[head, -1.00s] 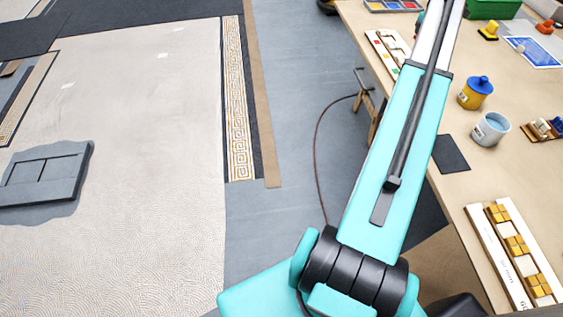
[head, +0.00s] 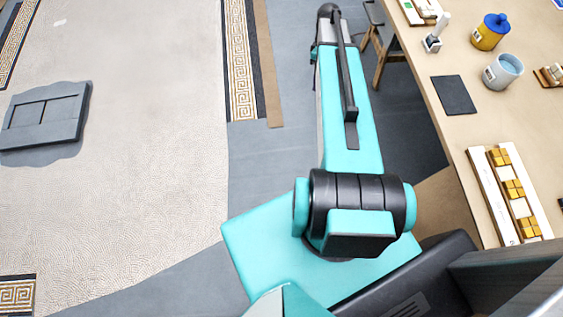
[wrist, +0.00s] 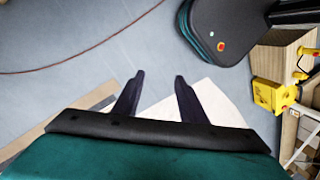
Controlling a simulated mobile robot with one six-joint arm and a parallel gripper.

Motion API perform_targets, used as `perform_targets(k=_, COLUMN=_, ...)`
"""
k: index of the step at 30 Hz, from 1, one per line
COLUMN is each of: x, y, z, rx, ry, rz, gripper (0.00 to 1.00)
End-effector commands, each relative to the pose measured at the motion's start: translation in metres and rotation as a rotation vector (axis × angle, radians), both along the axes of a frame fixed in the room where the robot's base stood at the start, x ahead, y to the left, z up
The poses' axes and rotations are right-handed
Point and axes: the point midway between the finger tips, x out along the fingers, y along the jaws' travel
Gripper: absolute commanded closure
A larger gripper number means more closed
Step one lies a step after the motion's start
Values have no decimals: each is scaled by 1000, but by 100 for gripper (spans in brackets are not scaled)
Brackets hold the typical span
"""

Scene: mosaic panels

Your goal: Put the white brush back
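A white upright thing with a thin handle, which looks like the white brush (head: 441,26), stands near the left edge of the workbench (head: 448,124). A small pale base with a dark part shows at its foot; I cannot tell whether that is a holder or its bristles. My gripper (wrist: 158,77) shows in the wrist view with its two dark fingers apart and nothing between them. It points over the grey floor, away from the bench top. In the head view my gripper is not visible.
A dark square mat (head: 454,95) lies on the bench near the brush. A blue-lidded yellow jar (head: 489,36), a light blue cup (head: 502,72) and a tile tray (head: 493,195) stand nearby. A wooden stool (head: 383,50) stands beside the bench. A yellow object (wrist: 272,95) shows at right in the wrist view.

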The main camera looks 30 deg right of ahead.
Motion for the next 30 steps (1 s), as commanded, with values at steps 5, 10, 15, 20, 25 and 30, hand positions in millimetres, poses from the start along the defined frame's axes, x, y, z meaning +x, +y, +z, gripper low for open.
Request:
perform_targets(k=5, x=-20, y=59, z=-44, rx=-20, ry=54, rz=-79, gripper=62)
perform_targets(k=10, x=-45, y=109, z=-81, rx=-51, ry=104, rz=-158, gripper=62)
perform_targets(k=15, x=-75, y=154, z=-113, rx=-92, ry=150, rz=-238, gripper=62)
perform_targets(k=20, x=-110, y=193, z=-140, rx=-135, ry=193, rz=-311, gripper=62)
perform_targets(k=25, x=-151, y=228, z=-163, rx=-190, ry=234, rz=-387, gripper=62)
perform_targets(k=30, x=-195, y=256, z=-182, rx=-252, ry=267, rz=-463, gripper=62)
